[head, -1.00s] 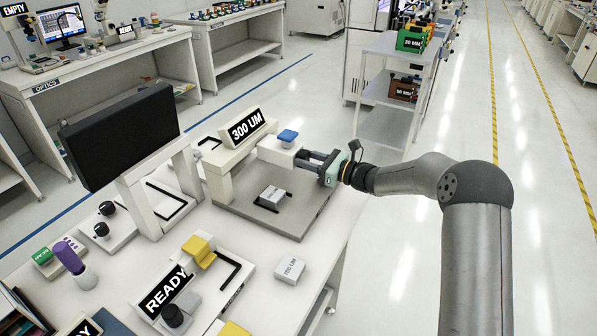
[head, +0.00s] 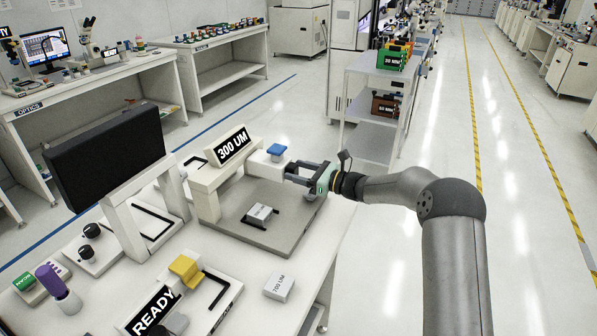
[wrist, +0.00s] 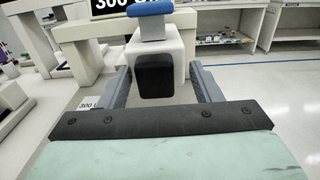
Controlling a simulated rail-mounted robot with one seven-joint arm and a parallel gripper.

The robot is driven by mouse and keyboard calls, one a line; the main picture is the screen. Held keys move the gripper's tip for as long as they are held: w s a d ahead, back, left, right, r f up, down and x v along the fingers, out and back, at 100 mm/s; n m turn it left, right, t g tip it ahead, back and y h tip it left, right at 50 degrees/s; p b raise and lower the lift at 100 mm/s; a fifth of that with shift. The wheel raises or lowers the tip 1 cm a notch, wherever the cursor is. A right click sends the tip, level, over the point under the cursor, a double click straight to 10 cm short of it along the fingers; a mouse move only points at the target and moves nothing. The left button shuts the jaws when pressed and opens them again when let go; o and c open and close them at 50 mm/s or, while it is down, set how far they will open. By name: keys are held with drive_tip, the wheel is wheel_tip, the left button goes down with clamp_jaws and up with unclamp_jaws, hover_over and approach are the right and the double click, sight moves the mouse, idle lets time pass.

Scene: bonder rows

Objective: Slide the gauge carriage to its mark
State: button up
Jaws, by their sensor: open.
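The gauge carriage (head: 262,168) is a white block with a blue knob (head: 277,151) on top. It sticks out from the right end of the cream gantry (head: 206,181), beside the 300 UM sign (head: 233,146). My gripper (head: 289,172) is at the carriage's right end. In the wrist view, the carriage's dark end face (wrist: 155,76) lies between the two fingers of my gripper (wrist: 163,75). The fingers are open, one on each side, with a visible gap around the dark face. I see no clear mark; the gantry's far side is hidden.
A grey plate (head: 287,226) under the gantry holds a small labelled block (head: 260,212). A 700 UM block (head: 279,286) lies near the bench's front edge. A black panel (head: 116,155) and a READY fixture (head: 207,308) stand nearby. Open floor lies right of the bench.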

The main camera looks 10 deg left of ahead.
drive_tip(key=b+v, duration=0.2)
drive_tip(key=v, duration=1.5)
drive_tip(key=shift+s, duration=0.1)
drive_tip(key=s+a+n+g+h, duration=0.3)
drive_tip(key=s+n+g+h, duration=0.45)
drive_tip(key=s, duration=0.95)
drive_tip(key=s+d+n+t+h, duration=0.1)
drive_tip(key=s+d+n+h, duration=0.2)
drive_tip(key=s, duration=0.5)
drive_tip(key=s+d+n+t+h, duration=0.1)
drive_tip(key=s+d+n+h, duration=0.2)
drive_tip(key=s+d+n, duration=0.3)
drive_tip(key=s+d+f+n+t+h, duration=0.1)
drive_tip(key=s+d+n+h, duration=0.2)
drive_tip(key=s, duration=0.7)
drive_tip(key=d+n, duration=0.2)
drive_tip(key=d, duration=0.1)
drive_tip(key=shift+h, duration=0.35)
